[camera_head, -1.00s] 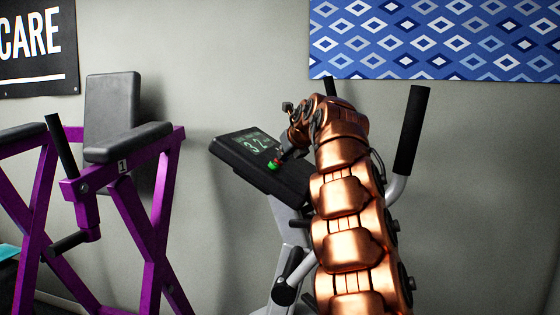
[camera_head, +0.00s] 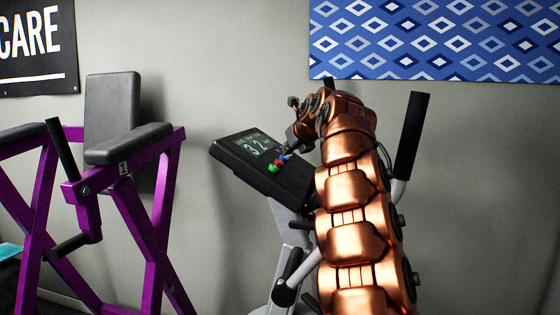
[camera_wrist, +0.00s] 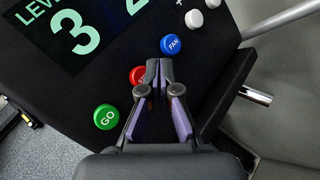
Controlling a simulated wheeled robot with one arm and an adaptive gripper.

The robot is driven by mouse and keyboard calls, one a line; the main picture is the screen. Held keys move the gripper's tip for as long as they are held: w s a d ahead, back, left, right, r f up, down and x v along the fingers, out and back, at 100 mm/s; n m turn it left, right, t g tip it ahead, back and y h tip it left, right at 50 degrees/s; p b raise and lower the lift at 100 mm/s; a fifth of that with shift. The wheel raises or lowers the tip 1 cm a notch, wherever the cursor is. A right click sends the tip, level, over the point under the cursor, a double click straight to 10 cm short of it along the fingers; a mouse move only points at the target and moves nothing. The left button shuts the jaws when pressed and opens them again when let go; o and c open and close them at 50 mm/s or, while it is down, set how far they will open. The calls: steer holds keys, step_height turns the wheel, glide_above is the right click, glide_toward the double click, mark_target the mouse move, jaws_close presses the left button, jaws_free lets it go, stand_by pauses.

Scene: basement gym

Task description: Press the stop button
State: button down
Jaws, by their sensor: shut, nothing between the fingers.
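The red stop button (camera_wrist: 137,75) sits on the black console (camera_wrist: 75,98) in the wrist view, between the green GO button (camera_wrist: 106,117) and the blue FAN button (camera_wrist: 171,44). My gripper (camera_wrist: 160,66) is shut and empty. In that view its fingers cover the right part of the red button, and their tips lie between the red and blue buttons. Whether they touch the panel I cannot tell. In the head view my gripper (camera_head: 289,153) is at the console, and the red button (camera_head: 280,162) shows small beside the green one (camera_head: 272,168).
The console screen (camera_head: 257,143) shows large digits. White buttons (camera_wrist: 194,18) lie beyond the blue one. A handlebar (camera_head: 411,135) rises right of my arm. A purple-framed machine (camera_head: 158,190) stands at left, with bare wall between it and the console.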

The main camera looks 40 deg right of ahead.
steer(key=r+p, duration=0.1)
steer(key=s+r, duration=0.1)
steer(key=d+r+p, duration=0.1)
steer(key=shift+s+d+r+p, duration=0.1)
steer(key=shift+s+r+p, duration=0.1)
steer(key=shift+s+p, duration=0.15)
stand_by(0.7)
